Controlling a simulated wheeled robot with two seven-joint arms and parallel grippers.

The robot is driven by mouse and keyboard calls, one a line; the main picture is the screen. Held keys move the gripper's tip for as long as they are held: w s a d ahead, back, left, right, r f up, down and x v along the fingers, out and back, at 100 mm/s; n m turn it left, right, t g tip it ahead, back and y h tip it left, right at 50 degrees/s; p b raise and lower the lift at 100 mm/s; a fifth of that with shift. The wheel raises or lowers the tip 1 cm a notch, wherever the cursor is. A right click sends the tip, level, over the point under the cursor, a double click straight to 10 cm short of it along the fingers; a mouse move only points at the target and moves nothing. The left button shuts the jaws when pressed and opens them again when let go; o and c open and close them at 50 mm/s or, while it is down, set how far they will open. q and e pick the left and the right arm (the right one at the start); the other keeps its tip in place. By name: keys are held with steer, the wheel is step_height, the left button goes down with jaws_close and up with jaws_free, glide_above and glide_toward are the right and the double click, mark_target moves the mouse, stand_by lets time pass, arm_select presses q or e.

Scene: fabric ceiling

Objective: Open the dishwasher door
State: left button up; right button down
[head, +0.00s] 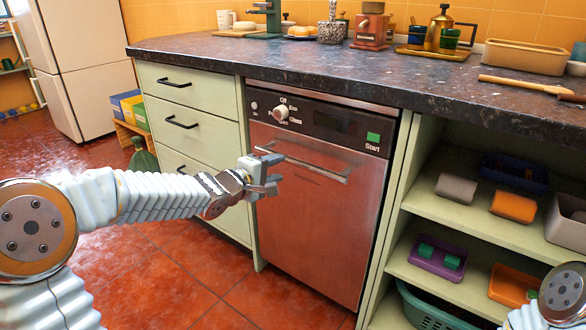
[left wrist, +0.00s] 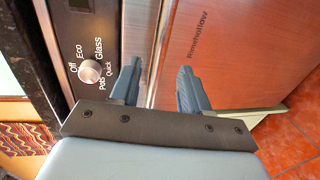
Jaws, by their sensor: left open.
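The dishwasher (head: 312,215) stands under the counter, with a reddish steel front and a door that looks shut. Its black control panel (head: 325,120) has a knob (head: 280,114) and a green Start button. A horizontal bar handle (head: 302,164) runs across the upper door. My left gripper (head: 274,174) is open and empty, at the left end of the handle. In the left wrist view the open fingers (left wrist: 158,88) point at the door front (left wrist: 225,60) just beside the panel and knob (left wrist: 89,71); I cannot tell whether they touch the handle. My right gripper is out of view.
Drawers (head: 190,125) with dark handles are left of the dishwasher. Open shelves (head: 470,225) with small bins are on the right. The dark countertop (head: 300,62) holds pots, a tray and a wooden tool. The red tiled floor (head: 190,275) in front is clear.

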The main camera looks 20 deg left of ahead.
mark_target(291, 163)
arm_select(q)
steer(key=b+x, duration=0.1)
steer(key=x, duration=0.7)
steer(key=shift+w, duration=0.15)
jaws_close()
